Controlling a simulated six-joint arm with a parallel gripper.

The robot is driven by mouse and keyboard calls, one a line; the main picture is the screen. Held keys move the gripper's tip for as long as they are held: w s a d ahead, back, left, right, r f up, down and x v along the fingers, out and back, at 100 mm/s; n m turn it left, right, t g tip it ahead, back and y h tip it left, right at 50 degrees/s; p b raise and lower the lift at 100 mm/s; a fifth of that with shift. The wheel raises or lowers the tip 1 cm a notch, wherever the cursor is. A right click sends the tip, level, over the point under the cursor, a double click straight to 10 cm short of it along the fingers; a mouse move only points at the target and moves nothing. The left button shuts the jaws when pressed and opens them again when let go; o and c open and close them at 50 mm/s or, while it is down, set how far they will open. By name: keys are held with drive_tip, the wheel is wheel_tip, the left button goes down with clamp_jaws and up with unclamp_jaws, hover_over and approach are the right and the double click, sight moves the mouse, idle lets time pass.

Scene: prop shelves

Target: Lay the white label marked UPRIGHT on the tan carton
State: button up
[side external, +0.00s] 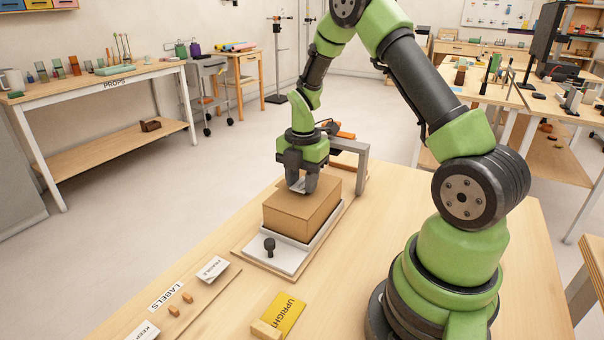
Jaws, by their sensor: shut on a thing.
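The tan carton (302,213) sits on a pale tray (290,259) in the middle of the table. My gripper (302,184) points down at the carton's top and is shut on a small pale piece, which looks like a white label. Its marking cannot be read, and I cannot tell whether it touches the carton. A yellow label marked UPRIGHT (287,312) lies at the front with a wooden block at its lower end. A white label marked FRAGILE (213,268) lies at the left, and another white label (143,331) is partly cut off below it.
A grey bracket (361,165) rises behind the carton at its right. A black knob (269,246) stands on the tray's front. Two small wooden pegs (181,303) lie beside the LABELS sign (166,296). The table right of the tray is bare.

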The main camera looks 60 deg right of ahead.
idle(0.4)
drive_tip(key=o, duration=1)
drive_tip(key=shift+c, duration=0.2)
drive_tip(key=shift+r, duration=3)
drive_tip(key=s+a+r+m+t, duration=0.2)
drive_tip(key=a+r+m, duration=0.4)
drive_tip(key=r, duration=0.2)
drive_tip(key=s+a+r+m+t+y, duration=0.2)
drive_tip(key=s+a+r+m+t, duration=0.3)
drive_tip(key=s+a+m, duration=0.6)
wheel_tip(320, 180, up, 3)
drive_tip(key=s+m, duration=0.2)
drive_tip(key=m, duration=0.3)
drive_tip(key=shift+f, duration=0.2)
